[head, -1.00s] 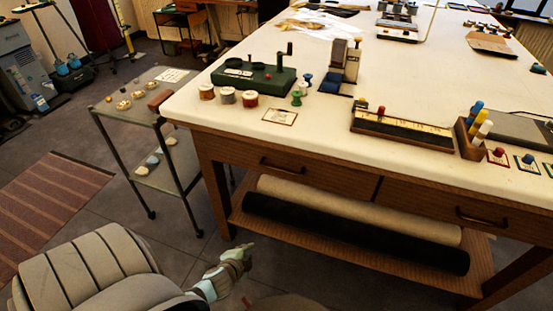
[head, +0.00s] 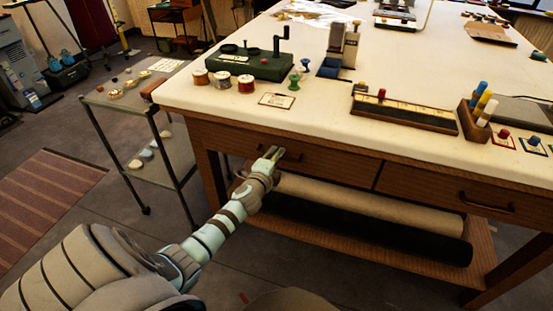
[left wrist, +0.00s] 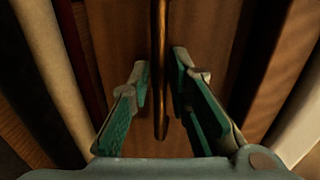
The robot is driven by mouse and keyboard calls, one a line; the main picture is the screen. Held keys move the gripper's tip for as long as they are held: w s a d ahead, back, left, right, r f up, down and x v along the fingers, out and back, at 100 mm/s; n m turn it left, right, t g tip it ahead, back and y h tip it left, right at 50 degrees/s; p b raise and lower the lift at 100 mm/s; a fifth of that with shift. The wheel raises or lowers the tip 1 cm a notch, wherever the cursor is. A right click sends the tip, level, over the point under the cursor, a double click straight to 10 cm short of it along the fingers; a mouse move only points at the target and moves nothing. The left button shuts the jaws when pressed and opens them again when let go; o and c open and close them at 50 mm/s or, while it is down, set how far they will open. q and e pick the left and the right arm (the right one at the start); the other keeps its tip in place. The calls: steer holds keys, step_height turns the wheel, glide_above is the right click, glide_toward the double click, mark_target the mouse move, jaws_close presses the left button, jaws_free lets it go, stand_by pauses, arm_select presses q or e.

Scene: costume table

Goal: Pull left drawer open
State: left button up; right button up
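The left drawer (head: 310,156) is a wooden front under the white tabletop, and it looks shut. Its dark bar handle is partly hidden behind my left gripper (head: 273,153) in the head view. In the left wrist view the handle (left wrist: 160,70) runs up the middle of the picture, between the two teal fingers of my left gripper (left wrist: 160,88). The fingers are apart, with a gap on each side of the handle; I cannot see them touching it. My right gripper is not in view.
The right drawer (head: 450,195) has its own handle (head: 487,203). Rolls of cream (head: 370,205) and black fabric (head: 400,236) lie on the shelf below. A small glass cart (head: 170,130) stands at the left. Spools (head: 222,80) and a card (head: 276,101) lie near the table edge.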

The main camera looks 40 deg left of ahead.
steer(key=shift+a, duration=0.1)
arm_select(q)
jaws_close()
steer(key=shift+d, duration=0.1)
